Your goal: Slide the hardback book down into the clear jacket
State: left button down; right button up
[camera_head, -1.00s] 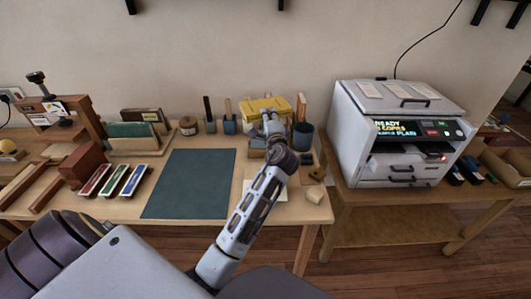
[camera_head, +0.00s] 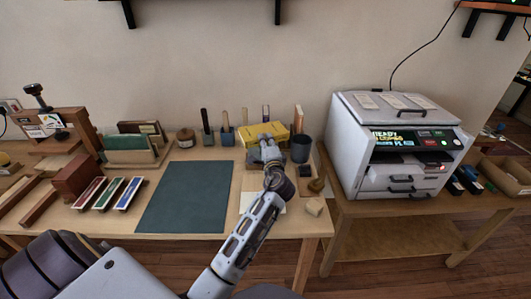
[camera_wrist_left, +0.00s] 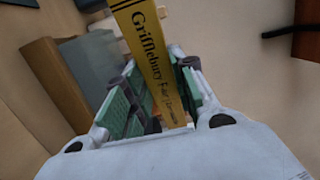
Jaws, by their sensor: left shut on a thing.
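The yellow hardback book (camera_head: 264,132) is held up at the back of the bench in the head view. My left gripper (camera_head: 268,150) is shut on it from the near side. In the left wrist view the book's yellow spine (camera_wrist_left: 152,50), lettered "Grifflebury Fair", runs between the green-padded fingers of my left gripper (camera_wrist_left: 158,95). The book's lower part is hidden behind the gripper in the head view. I cannot make out the clear jacket in either view. My right gripper is not in view.
A dark green mat (camera_head: 186,197) lies flat left of my arm. A dark cup (camera_head: 301,149) stands right of the book, and tool holders (camera_head: 227,137) stand left of it. A book rack (camera_head: 137,147) and a grey-white machine (camera_head: 395,150) stand farther off.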

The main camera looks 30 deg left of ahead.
pick_arm(q)
notch_tip(320, 180, down, 4)
jog(key=shift+b, duration=0.55)
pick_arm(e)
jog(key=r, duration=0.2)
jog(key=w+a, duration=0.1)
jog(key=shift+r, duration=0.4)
pick_arm(q)
jog(key=c, duration=1.2)
grip_release()
jog(key=shift+f, duration=0.1)
jog(key=shift+o, duration=0.2)
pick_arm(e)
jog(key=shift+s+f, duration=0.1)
pick_arm(q)
jog(key=shift+s+d, duration=0.1)
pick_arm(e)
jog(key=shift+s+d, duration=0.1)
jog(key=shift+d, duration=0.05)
